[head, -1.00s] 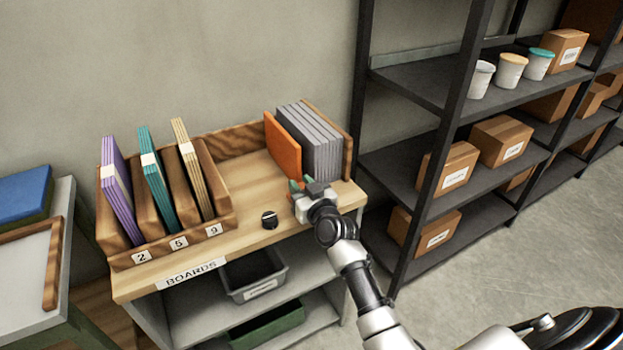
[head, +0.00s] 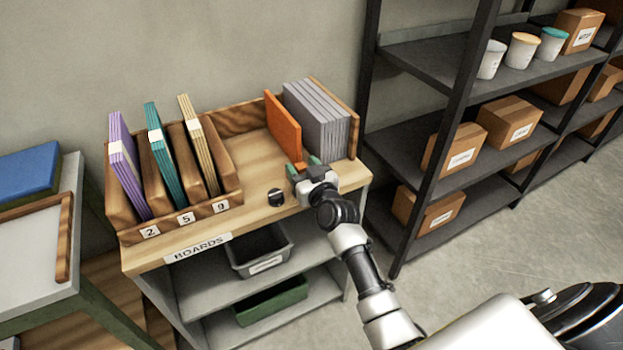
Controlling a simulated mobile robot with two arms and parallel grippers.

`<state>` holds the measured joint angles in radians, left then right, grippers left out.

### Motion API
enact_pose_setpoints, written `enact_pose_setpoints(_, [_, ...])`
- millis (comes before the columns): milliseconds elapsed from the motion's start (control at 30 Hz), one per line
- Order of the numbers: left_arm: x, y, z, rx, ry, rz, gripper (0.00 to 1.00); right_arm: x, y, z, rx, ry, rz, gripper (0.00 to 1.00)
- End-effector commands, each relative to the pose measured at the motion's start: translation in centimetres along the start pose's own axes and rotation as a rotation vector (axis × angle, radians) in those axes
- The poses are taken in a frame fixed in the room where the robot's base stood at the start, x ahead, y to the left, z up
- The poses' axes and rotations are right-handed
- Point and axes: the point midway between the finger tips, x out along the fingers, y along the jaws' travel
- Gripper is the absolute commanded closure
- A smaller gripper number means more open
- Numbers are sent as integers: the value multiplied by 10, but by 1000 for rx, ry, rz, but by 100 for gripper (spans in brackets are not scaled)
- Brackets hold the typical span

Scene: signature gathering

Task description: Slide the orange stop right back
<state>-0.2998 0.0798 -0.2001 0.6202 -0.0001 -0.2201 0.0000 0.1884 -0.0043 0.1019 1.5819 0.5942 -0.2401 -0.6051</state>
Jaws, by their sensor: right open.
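The orange stop (head: 282,126) is an upright panel on the wooden bench top, standing just left of a row of grey boards (head: 318,118). A narrow gap shows between its front part and the boards. My right gripper (head: 304,166) is open, with its green-tipped fingers spread at the lower front edge of the stop. One fingertip is to the left of that edge and the other is to the right, in front of the grey boards. I cannot tell whether either finger touches the stop. My left gripper is not in view.
A wooden rack (head: 222,206) with purple, teal and cream boards stands left on the bench. A small black knob-like object (head: 276,197) sits on the bench top (head: 245,222) left of my gripper. A dark shelf unit (head: 418,155) stands close on the right.

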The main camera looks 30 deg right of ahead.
Motion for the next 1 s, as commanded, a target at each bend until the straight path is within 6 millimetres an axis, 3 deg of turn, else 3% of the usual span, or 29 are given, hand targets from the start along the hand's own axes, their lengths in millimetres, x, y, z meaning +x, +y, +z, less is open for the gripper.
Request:
enact_pose_setpoints(300, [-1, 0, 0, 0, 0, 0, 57, -62, 0, 2, 0, -3, 0, 47])
enact_pose_setpoints(500, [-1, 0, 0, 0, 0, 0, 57, -90, 0, 1, 0, -2, 0, 47])
enact_pose_setpoints(1000, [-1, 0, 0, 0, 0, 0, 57, -98, 0, 0, 1, -1, 0, 47])
